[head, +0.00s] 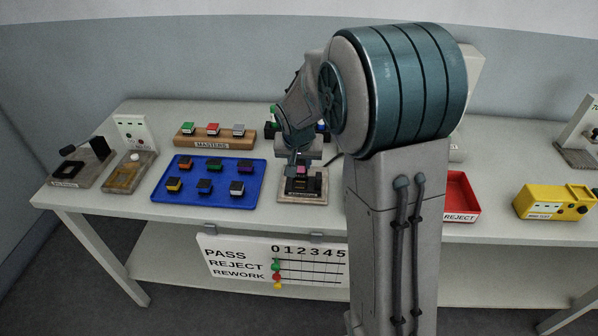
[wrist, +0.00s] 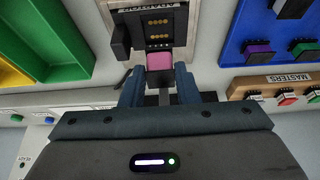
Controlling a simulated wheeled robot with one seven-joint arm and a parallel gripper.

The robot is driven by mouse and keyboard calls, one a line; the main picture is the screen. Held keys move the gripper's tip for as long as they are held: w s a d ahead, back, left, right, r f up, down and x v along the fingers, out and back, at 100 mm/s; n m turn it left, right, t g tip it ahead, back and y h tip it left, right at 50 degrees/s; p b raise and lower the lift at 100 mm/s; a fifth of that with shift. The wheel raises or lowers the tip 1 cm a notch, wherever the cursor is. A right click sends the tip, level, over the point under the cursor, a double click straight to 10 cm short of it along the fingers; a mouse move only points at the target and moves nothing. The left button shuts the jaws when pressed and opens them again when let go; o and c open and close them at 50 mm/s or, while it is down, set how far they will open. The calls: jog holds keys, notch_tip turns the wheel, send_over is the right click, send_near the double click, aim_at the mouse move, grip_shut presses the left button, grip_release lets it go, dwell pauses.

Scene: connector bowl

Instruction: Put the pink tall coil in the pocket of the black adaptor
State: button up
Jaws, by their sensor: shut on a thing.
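The pink tall coil (wrist: 160,62) is between the two fingertips of my gripper (wrist: 160,80) in the wrist view, and the gripper is shut on it. In the head view the pink coil (head: 302,169) shows as a small patch below my gripper (head: 300,160). The black adaptor (wrist: 157,22) has rows of gold contacts and lies right beside the coil in the wrist view. In the head view the adaptor (head: 303,185) sits on a beige base, under the gripper. I cannot tell whether the coil touches the adaptor or how far it is in the pocket.
A blue tray (head: 212,198) with several coloured-top black pieces lies left of the adaptor. A wooden MASTERS block (head: 190,142) stands behind the tray. A red REJECT bin (head: 459,192) and a yellow box (head: 550,201) stand to the right. My arm hides part of the table.

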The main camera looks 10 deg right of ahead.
aim_at(300, 173)
jog(key=shift+f, duration=2.05)
jog(key=shift+f, duration=0.1)
jog(key=o, duration=1.1)
jog(key=shift+c, duration=0.2)
